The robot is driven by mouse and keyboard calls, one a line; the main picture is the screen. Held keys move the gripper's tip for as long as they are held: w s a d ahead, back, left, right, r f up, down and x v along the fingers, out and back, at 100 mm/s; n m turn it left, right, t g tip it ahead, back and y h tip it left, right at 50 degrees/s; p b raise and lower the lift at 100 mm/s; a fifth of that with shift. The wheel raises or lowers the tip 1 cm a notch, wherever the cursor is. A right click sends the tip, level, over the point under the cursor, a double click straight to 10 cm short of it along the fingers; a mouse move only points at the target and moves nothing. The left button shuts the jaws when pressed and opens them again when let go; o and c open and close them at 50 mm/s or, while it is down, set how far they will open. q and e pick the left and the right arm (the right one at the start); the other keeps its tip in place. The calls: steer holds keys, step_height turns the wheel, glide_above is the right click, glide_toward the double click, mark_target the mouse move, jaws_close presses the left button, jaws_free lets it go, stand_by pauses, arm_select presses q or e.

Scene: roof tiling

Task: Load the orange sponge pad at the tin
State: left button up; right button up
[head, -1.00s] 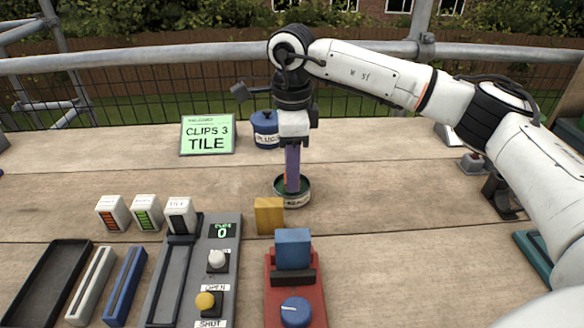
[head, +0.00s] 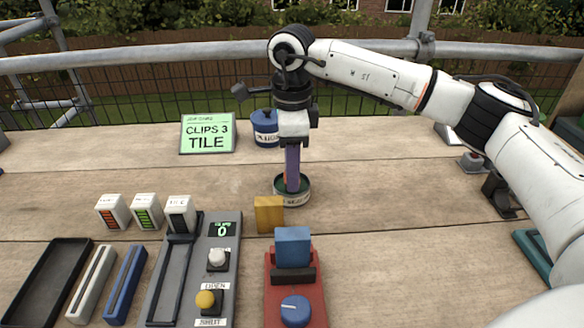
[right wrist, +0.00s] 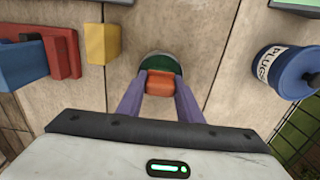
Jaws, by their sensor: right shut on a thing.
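My right gripper (head: 292,184) points straight down at the open tin (head: 295,202) in the middle of the table. Its purple fingers are shut on the orange sponge pad (right wrist: 161,84), which shows between the fingertips in the right wrist view. The tin is round and low, with a pale label and a dark green inside, which shows just beyond the pad in the right wrist view (right wrist: 160,60). The fingertips and pad are at the tin's mouth; I cannot tell whether the pad touches the green inside. My left gripper is not in view.
A yellow block (head: 268,215) stands close in front of the tin. A red fixture with a blue block (head: 293,248) is nearer. A control panel (head: 224,262) and trays are front left.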

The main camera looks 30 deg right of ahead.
steer(key=shift+r+p, duration=2.7)
steer(key=shift+r, duration=0.8)
steer(key=shift+f, duration=0.1)
